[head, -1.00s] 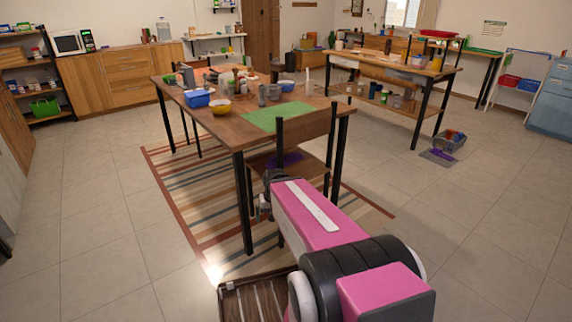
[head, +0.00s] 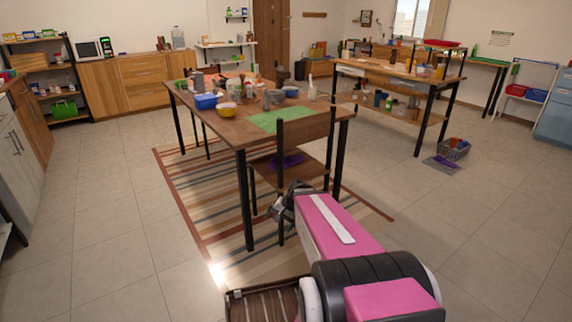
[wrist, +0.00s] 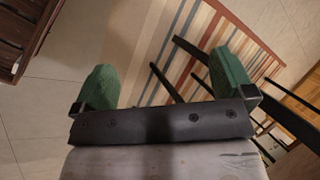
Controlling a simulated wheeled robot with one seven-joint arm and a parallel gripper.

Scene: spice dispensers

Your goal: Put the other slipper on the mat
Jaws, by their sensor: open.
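A purple slipper (head: 288,162) lies on the seat of the wooden chair (head: 262,178) at the near side of the table. Another purple slipper (head: 447,162) lies on a small grey mat (head: 430,162) on the floor at the right, beside a grey basket. My gripper (head: 277,207) is low in front of the chair, apart from the slipper on it. In the wrist view, its two green fingers (wrist: 162,62) are wide apart, with nothing between them. No slipper shows in the wrist view.
The table (head: 212,128) carries bowls, containers and a green placemat (head: 277,119). Its black legs and the chair's stand close to my arm. A striped rug (head: 205,215) lies underneath. A dark slatted wooden item (head: 262,305) is near my base.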

